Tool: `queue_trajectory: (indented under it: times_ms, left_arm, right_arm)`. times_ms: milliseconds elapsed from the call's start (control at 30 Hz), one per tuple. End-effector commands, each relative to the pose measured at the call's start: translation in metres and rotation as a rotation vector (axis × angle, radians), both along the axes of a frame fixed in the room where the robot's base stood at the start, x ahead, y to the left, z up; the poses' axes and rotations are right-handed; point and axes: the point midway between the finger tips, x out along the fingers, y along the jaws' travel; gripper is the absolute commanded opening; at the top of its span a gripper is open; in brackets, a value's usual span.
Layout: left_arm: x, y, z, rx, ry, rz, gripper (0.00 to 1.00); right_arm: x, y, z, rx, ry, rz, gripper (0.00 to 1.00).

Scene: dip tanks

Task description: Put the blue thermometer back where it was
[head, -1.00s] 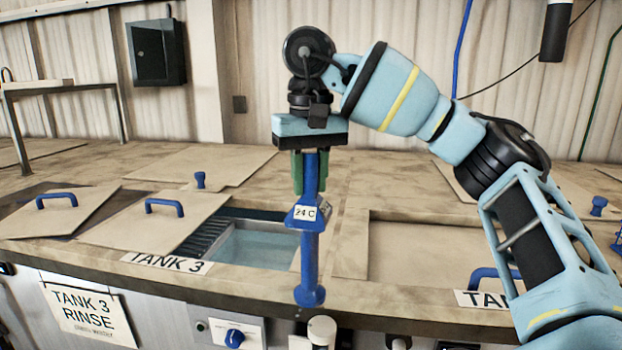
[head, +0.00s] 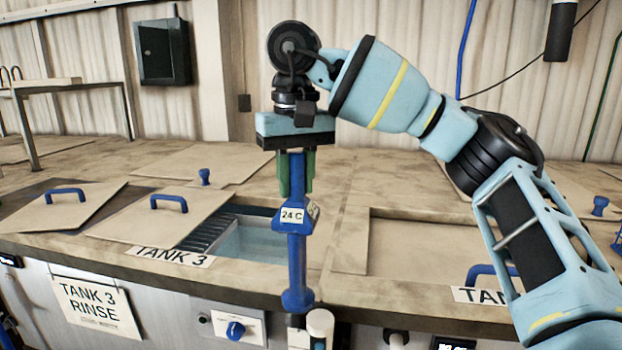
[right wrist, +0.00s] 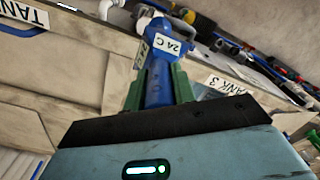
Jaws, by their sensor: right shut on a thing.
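The blue thermometer (head: 297,250) hangs upright below my right gripper (head: 296,172), which is shut on its upper stem with green fingers. Its label reads 24 C. In the right wrist view the thermometer (right wrist: 168,60) shows between the green fingers of the right gripper (right wrist: 160,88). In the head view it appears in front of the counter edge, at the right side of the partly open Tank 3 opening (head: 255,243). Whether it touches anything at its lower end I cannot tell. My left gripper is not in view.
A tan lid with a blue handle (head: 150,218) partly covers Tank 3, and another lid (head: 65,208) lies left of it. A closed lid (head: 420,250) is to the right. A white-capped cylinder (head: 320,322) stands on the front panel just below the thermometer.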

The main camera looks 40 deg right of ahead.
Motion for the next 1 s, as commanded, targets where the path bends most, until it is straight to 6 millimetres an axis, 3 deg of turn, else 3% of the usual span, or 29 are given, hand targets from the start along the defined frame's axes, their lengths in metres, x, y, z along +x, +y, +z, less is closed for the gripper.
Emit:
queue_trajectory:
  times_ms: [533, 867, 1000]
  left_arm:
    - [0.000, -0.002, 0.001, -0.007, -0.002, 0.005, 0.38]
    - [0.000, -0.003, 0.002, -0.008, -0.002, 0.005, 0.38]
    - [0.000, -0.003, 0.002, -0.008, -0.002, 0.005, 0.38]
  right_arm:
    - [0.004, 0.080, 0.004, 0.000, -0.002, 0.170, 0.00]
    - [0.003, 0.107, 0.002, 0.001, -0.001, 0.226, 0.00]
    - [0.007, 0.106, -0.007, 0.001, 0.000, 0.227, 0.00]
